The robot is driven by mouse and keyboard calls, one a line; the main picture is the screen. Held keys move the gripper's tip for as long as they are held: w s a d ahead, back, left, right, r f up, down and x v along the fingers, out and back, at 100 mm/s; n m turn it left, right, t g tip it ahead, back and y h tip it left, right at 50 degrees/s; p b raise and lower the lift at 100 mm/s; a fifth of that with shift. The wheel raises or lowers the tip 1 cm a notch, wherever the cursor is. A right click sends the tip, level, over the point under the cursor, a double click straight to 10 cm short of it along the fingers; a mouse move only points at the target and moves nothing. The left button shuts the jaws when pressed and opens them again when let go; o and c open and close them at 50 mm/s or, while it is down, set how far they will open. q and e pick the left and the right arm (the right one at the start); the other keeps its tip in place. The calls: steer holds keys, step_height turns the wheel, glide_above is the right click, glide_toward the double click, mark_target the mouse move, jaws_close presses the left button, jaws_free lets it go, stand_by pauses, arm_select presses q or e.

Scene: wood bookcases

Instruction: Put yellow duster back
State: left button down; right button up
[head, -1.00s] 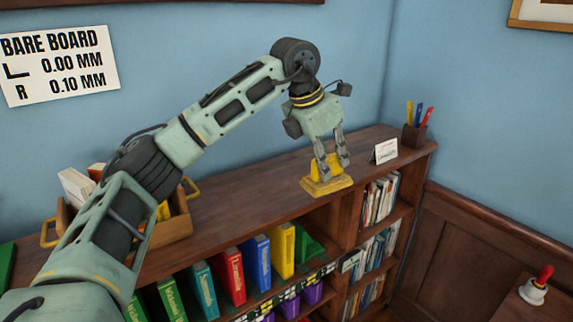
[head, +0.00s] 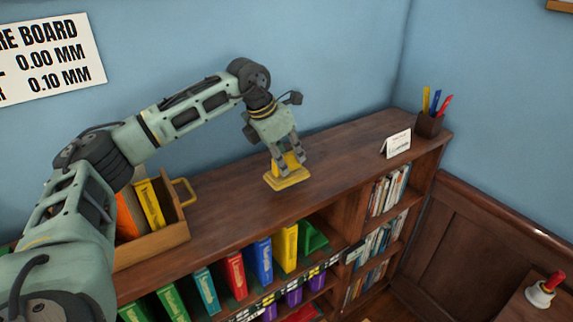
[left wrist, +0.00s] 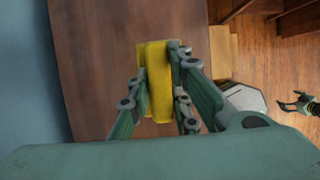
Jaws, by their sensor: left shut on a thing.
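The yellow duster (head: 287,182), with a flat base and a raised upper part, is at the wooden bookcase's top (head: 225,210), between the crate and the white card. I cannot tell if its base touches the wood. My left gripper (head: 290,163) points down and is shut on its raised part. In the left wrist view the duster (left wrist: 160,85) sits between the fingers, over the brown top. My right gripper (left wrist: 296,104) shows small at the right edge of the left wrist view, its fingers apart and nothing visible between them.
A wooden crate (head: 160,246) with books stands on the top at left. A white card (head: 396,143) and a pen holder (head: 430,124) stand at the right end. Coloured books (head: 235,274) fill the shelf below. The top between duster and card is clear.

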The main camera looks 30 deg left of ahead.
arm_select(q)
steer(key=shift+s+d+f+p, duration=0.15)
steer(key=shift+f+p, duration=0.1)
steer(key=shift+p, duration=0.15)
steer(key=shift+s+d+f+p, duration=0.1)
steer(key=shift+s+f+p, duration=0.05)
steer(key=shift+f+p, duration=0.3)
steer(key=shift+s+d+f+p, duration=0.15)
steer(key=shift+f+p, duration=0.1)
steer(key=shift+f, duration=0.3)
steer(key=shift+a+f, duration=0.1)
steer(key=shift+f, duration=0.25)
steer(key=shift+w+a+f, duration=0.2)
steer(key=shift+w+f, duration=0.05)
steer(key=shift+f, duration=0.05)
steer(key=c, duration=2)
jaws_free()
steer(key=o, duration=0.4)
steer(key=shift+d+r, duration=0.1)
steer(key=shift+s, duration=0.1)
